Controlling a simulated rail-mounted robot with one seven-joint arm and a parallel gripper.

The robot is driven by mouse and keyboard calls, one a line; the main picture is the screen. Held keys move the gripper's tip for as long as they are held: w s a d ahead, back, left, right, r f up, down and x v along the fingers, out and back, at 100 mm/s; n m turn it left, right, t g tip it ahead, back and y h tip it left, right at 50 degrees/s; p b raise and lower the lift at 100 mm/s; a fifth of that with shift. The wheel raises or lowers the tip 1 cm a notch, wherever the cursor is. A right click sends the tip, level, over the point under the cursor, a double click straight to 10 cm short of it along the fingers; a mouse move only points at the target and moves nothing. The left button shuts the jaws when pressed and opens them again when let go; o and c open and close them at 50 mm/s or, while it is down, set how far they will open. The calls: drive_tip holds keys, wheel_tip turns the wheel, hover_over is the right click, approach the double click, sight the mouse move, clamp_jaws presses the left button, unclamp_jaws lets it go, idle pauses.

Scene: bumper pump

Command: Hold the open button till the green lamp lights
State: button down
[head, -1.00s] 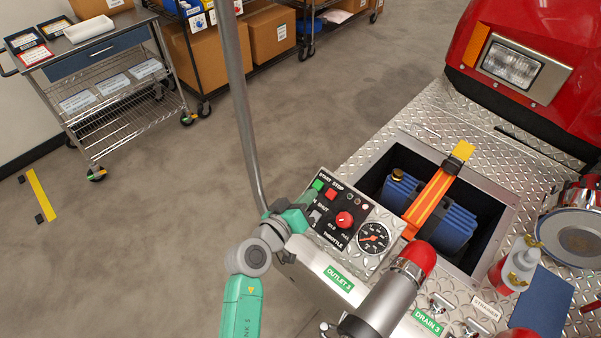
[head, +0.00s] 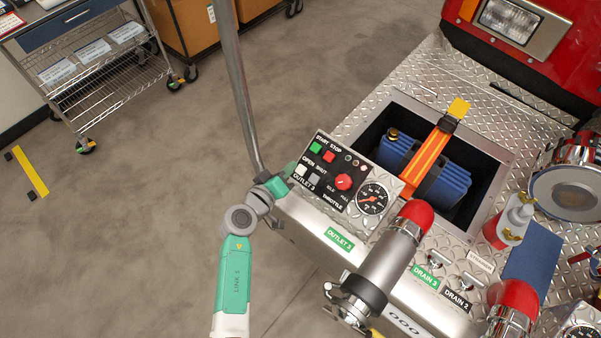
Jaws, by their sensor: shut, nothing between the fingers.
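The control panel (head: 330,199) stands tilted at the deck's near left corner. Its open button (head: 301,170) is a pale square at the left edge, uncovered, beside the grey shut button (head: 314,180). The green start button (head: 315,148) and red stop button (head: 329,156) sit above. Small round lamps (head: 356,163) sit at the panel's upper right; none shows clearly green. My arm rises from the bottom and bends toward the panel's left edge. Its far end goes out of sight there, and my gripper's fingers are not visible.
A vertical grey pole (head: 241,90) stands just left of the panel. Right of the panel are a gauge (head: 372,199), a red-capped cylinder (head: 388,262) and an open bay with a blue ribbed can (head: 445,190).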

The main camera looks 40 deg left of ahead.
sight(302, 166)
drive_tip(key=w+f+b, duration=0.1)
drive_tip(key=f, duration=0.1)
drive_tip(key=w+f+b, duration=0.1)
drive_tip(key=f+b, duration=0.1)
drive_tip(key=shift+w+b, duration=0.2)
drive_tip(key=shift+b, duration=0.1)
idle(1.8)
drive_tip(key=shift+w+f+b, duration=0.25)
drive_tip(key=shift+f+b, duration=0.1)
drive_tip(key=shift+b, duration=0.25)
drive_tip(key=shift+w+f+b, duration=0.2)
drive_tip(key=shift+f+b, duration=0.25)
drive_tip(key=shift+b, duration=0.15)
idle(0.5)
drive_tip(key=shift+r, duration=0.15)
idle(2.6)
drive_tip(key=shift+s+r+p, duration=0.45)
drive_tip(key=shift+r+p, duration=0.25)
drive_tip(key=shift+p, duration=0.05)
drive_tip(key=shift+r, duration=0.1)
